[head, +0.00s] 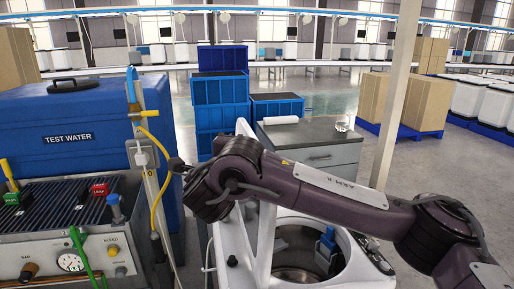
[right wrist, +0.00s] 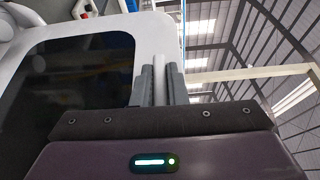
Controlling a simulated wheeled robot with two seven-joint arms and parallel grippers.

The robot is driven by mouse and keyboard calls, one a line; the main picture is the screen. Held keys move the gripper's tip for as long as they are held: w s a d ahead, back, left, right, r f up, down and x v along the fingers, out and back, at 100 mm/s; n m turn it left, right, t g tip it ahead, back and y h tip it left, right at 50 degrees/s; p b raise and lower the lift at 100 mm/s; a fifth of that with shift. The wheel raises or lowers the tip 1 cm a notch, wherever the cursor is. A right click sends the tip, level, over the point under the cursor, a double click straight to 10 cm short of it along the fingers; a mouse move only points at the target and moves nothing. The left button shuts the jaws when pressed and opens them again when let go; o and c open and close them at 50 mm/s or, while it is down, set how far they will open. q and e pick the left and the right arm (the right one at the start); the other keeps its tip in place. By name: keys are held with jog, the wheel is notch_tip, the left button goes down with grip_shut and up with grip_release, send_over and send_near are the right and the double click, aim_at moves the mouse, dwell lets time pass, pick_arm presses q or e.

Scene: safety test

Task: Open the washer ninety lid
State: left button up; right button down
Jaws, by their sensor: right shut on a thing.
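The washer stands at the bottom middle of the head view, with its white top (head: 365,255) and round tub opening (head: 300,250) exposed. Its lid is raised and seen nearly edge-on in the head view as a white frame (head: 265,240), partly covered by my right arm. In the right wrist view the lid shows a white border and a dark window (right wrist: 75,75). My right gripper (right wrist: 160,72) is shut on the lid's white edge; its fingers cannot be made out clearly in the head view. My left gripper is out of view.
A blue test-water tank (head: 60,135) and a control panel (head: 60,250) with knobs and a gauge stand at left. A yellow hose (head: 160,190) hangs close by my right wrist. Blue crates (head: 220,90) and a grey cabinet (head: 315,150) stand behind the washer.

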jog(key=shift+s+a, duration=0.1)
jog(key=shift+a, duration=0.6)
jog(key=c, duration=1.4)
grip_release()
jog(key=shift+n, duration=0.3)
jog(key=shift+c, duration=0.2)
jog(key=v, duration=0.7)
jog(key=shift+s, duration=0.35)
jog(key=shift+a+f, duration=0.1)
jog(key=shift+f, duration=0.05)
